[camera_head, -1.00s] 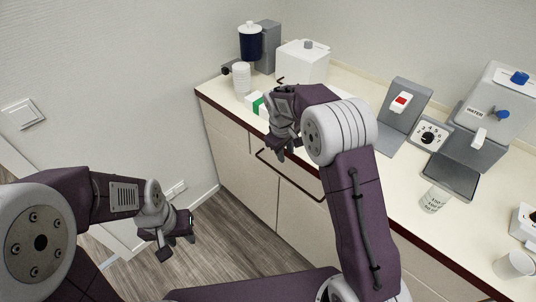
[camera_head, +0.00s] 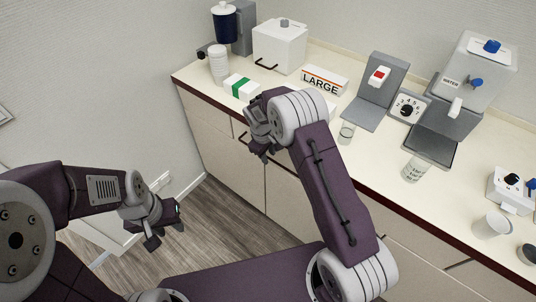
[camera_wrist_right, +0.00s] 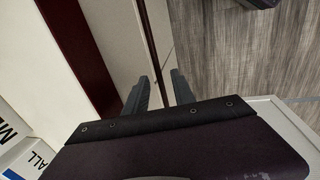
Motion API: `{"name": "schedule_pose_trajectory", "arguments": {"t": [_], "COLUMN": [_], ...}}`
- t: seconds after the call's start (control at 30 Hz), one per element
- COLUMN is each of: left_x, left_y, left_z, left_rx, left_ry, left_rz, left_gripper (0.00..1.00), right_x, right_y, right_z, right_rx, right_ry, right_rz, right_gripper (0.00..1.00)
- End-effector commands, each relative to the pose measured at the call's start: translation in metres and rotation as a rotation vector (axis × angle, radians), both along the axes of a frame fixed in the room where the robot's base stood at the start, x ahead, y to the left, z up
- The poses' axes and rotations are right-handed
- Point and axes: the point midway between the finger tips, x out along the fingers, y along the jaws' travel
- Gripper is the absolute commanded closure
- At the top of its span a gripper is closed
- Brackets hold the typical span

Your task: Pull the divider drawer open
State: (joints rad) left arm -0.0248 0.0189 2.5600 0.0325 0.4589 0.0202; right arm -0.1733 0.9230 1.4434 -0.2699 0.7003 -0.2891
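The pale drawer front under the counter edge carries a dark bar handle (camera_head: 243,138); only its left end shows in the head view, and my right gripper hides the rest. The drawer looks flush with the cabinet. My right gripper (camera_head: 261,152) is at the handle. In the right wrist view its two fingers (camera_wrist_right: 160,92) are apart, with the dark bar (camera_wrist_right: 152,40) running between them; I cannot tell whether they touch it. My left gripper (camera_head: 166,234) is open and empty over the floor, left of the cabinet.
On the counter (camera_head: 330,125) stand a LARGE box (camera_head: 323,81), a green-banded box (camera_head: 241,86), a white container (camera_head: 280,47), a cup stack (camera_head: 219,64), a water dispenser (camera_head: 465,85) and several cups. The dark red counter edge (camera_wrist_right: 80,50) lies beside the right gripper. The floor (camera_head: 215,225) is clear.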

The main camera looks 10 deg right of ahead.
Motion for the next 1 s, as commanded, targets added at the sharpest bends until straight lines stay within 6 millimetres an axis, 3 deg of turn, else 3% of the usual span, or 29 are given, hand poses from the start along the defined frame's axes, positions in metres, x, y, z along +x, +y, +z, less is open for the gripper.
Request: {"name": "schedule_pose_trajectory", "arguments": {"t": [0.17,0.27,1.0], "left_x": [0.0000,0.0000,0.0000], "left_y": [0.0000,0.0000,0.0000], "left_z": [-0.0001,-0.0001,0.0001], "left_rx": [0.000,0.000,0.000], "left_ry": [0.000,0.000,0.000], "left_rz": [0.000,0.000,0.000], "left_gripper": [0.64,0.64,0.64], "right_x": [0.0002,0.0001,-0.0002], "right_y": [-0.0001,-0.0001,-0.0004], "right_z": [0.0000,0.0001,0.0006], "right_rx": [0.000,0.000,-0.001], "right_ry": [0.000,0.000,0.001], "right_rz": [0.000,0.000,0.000], "right_gripper": [0.72,1.00,1.00]}}
